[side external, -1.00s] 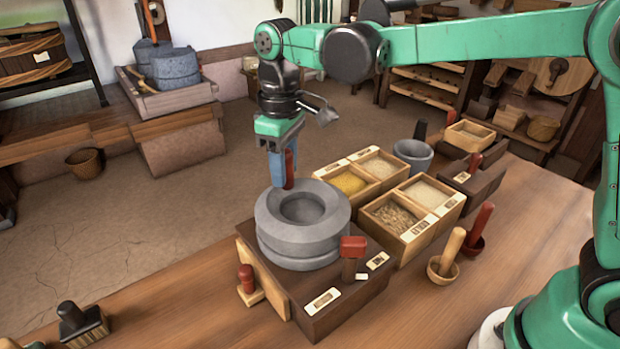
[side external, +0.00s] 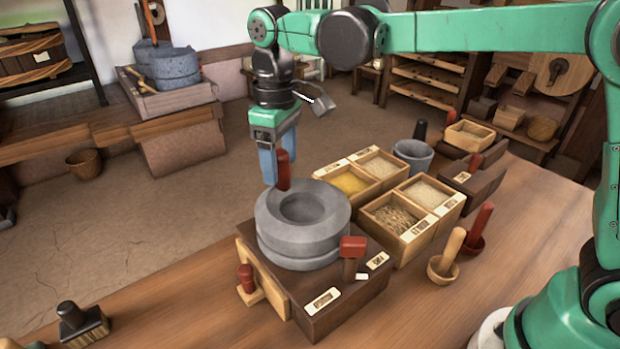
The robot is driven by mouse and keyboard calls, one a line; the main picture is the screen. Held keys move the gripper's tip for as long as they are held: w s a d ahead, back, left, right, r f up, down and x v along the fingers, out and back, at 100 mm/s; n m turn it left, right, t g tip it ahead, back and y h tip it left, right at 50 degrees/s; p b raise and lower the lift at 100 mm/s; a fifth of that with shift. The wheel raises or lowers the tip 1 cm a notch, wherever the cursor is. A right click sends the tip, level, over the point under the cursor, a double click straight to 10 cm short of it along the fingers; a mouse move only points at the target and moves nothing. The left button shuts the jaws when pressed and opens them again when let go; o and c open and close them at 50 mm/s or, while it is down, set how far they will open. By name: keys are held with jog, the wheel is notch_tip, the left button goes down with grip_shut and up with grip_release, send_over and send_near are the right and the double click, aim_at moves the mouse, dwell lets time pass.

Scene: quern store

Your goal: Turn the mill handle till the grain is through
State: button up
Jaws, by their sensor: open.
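The stone mill (side external: 302,240) is a round grey quern on a dark wooden base (side external: 345,300). Its top has a round hollow (side external: 304,207); I cannot make out grain in it. The red upright mill handle (side external: 283,171) stands at the far left rim of the stone. My gripper (side external: 277,170) points down over that rim and is open. One blue finger is left of the handle and the other shows behind its upper part. I cannot tell whether either finger touches it.
Wooden boxes of grain (side external: 400,225) stand right of the mill. A red-topped post (side external: 352,250) rises from the base's near side. A red-knobbed wooden piece (side external: 247,280) is at its left. A wooden mortar (side external: 443,268) and grey pot (side external: 413,156) stand further right. The front table is mostly clear.

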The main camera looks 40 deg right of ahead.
jog(key=shift+r, duration=3.35)
jog(key=shift+d, duration=0.1)
jog(key=shift+s+d, duration=0.2)
jog(key=shift+d, duration=0.15)
jog(key=s+d+f+m+t, duration=0.6)
jog(key=s+d+f+t, duration=0.1)
jog(key=s+d, duration=0.3)
jog(key=shift+s+f, duration=0.15)
jog(key=shift+f, duration=0.7)
jog(key=shift+d, duration=0.1)
